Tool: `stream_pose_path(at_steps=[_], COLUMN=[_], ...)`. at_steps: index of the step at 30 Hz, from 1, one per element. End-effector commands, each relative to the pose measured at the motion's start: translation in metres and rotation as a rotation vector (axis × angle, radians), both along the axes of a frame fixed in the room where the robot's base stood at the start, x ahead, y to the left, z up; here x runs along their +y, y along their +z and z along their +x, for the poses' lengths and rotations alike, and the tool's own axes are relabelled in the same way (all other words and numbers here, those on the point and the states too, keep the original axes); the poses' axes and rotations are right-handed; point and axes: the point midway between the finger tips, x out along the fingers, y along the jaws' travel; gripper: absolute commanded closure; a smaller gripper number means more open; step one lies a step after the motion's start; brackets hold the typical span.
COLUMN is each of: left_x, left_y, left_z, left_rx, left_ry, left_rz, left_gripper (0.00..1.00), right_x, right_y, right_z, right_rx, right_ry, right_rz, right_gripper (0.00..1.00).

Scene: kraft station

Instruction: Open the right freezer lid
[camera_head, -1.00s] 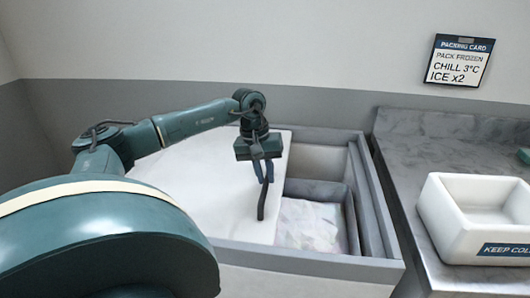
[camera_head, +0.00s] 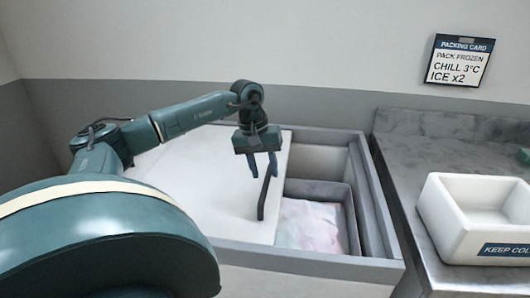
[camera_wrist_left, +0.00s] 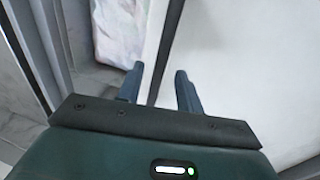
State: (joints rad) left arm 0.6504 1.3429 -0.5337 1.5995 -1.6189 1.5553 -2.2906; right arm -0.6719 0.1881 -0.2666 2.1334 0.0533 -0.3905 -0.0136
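The freezer (camera_head: 300,258) stands in the middle of the head view. Its white lid (camera_head: 185,190) covers the left part, and the right part is uncovered. A dark upright bar handle (camera_head: 263,195) runs along the lid's right edge. My left gripper (camera_head: 262,172) is over the handle's upper end with its fingers spread. In the left wrist view the fingers (camera_wrist_left: 160,85) are apart, with the dark handle (camera_wrist_left: 165,50) showing between them and gaps beside it. The lid (camera_wrist_left: 245,65) fills the right of that view. My right gripper is not in view.
Inside the open part are grey compartments and a pale, mottled bag-like pack (camera_head: 310,225). A grey counter (camera_head: 400,170) on the right holds a white cool box (camera_head: 450,225). A packing card (camera_head: 460,60) hangs on the wall.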

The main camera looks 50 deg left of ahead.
Motion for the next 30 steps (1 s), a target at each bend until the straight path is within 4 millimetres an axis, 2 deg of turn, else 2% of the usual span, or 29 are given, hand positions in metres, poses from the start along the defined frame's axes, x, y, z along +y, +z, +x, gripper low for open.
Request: stream_pose_path(at_steps=[9,15,21,30], left_x=[0.011,0.015,0.017,0.017], left_y=[0.071,0.102,0.112,0.111], left_z=[-0.008,-0.012,-0.014,-0.014], left_rx=[-0.006,-0.005,-0.002,-0.001], left_ry=[0.001,0.001,0.000,0.000], left_rz=[0.000,0.000,0.001,0.001], left_gripper=[0.64,0.64,0.64,0.64], right_x=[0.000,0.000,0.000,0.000], right_y=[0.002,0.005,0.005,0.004], right_z=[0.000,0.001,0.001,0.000], right_rx=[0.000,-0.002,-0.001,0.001], right_ry=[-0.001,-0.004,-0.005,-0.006], right_rz=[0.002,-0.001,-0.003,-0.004], right_gripper=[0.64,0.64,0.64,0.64])
